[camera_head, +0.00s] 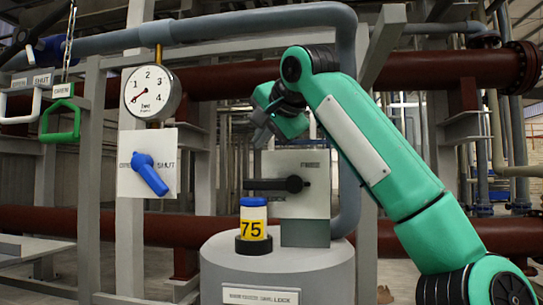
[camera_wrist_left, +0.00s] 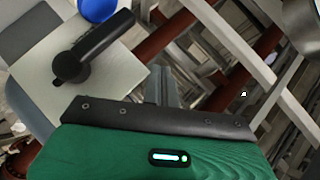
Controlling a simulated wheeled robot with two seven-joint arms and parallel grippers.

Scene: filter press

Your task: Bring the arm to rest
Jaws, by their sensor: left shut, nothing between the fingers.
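My left arm (camera_head: 375,145), green with a pale panel, rises from the lower right in the head view and bends at a black elbow. Its left gripper (camera_head: 262,130) hangs at the upper middle, shut and empty. It is in front of the frame, above the black lever (camera_head: 280,184) and apart from it in the picture. In the left wrist view the green gripper housing (camera_wrist_left: 200,150) fills the bottom. The black lever also shows there on its pale plate (camera_wrist_left: 40,75), with part of a blue thing (camera_wrist_left: 98,8) at the top edge.
A blue-lidded container marked 75 (camera_head: 253,222) stands on a grey drum (camera_head: 270,268). To the left are a gauge (camera_head: 152,93), a blue lever (camera_head: 150,175) and a green pull handle (camera_head: 60,123). Grey posts and red-brown pipes (camera_head: 450,72) run behind the arm.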

